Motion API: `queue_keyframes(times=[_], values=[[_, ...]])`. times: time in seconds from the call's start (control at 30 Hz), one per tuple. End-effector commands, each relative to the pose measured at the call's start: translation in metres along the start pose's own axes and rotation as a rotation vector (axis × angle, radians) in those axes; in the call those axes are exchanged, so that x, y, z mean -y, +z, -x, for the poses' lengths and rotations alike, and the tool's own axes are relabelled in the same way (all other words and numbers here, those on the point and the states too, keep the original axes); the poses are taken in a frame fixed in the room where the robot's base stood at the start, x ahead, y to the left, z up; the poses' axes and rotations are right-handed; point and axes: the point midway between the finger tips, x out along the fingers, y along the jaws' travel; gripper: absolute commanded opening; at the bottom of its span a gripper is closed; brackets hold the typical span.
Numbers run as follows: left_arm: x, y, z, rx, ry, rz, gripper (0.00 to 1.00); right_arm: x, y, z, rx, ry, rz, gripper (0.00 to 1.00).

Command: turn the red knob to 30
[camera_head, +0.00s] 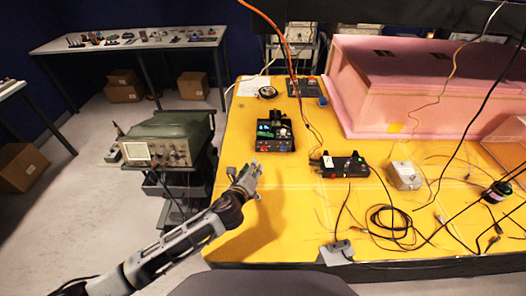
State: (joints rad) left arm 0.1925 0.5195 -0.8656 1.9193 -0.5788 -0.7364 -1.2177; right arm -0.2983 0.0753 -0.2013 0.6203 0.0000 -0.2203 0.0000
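A black instrument box (273,138) with a lit green-blue display stands on the yellow table. Small red spots (264,149) show low on its front, too small to tell which is a knob. A second, lower black box (341,167) to its right has a green light and a reddish spot at its left end. No dial marks can be read. My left gripper (247,174) is over the table's left edge, in front of and left of the first box, apart from it. Its fingers are too small to tell if open or shut. My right gripper is not in view.
The yellow table (300,215) has bare room in front of the boxes. A grey-white box (406,176) and loose black cables (392,222) lie to the right. A pink foam enclosure (400,80) stands behind. An oscilloscope (160,150) is on a cart at left.

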Motion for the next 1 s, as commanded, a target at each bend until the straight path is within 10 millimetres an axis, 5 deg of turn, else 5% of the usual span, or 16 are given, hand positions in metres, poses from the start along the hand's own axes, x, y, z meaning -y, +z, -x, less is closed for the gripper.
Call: queue_keyframes(times=[0.63,1.0], values=[[0.002,-0.003,0.001,-0.009,-0.008,-0.021,0.30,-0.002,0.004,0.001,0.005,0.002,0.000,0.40],[0.003,-0.003,-0.022,-0.008,-0.008,-0.020,0.30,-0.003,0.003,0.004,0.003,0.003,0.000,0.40]])
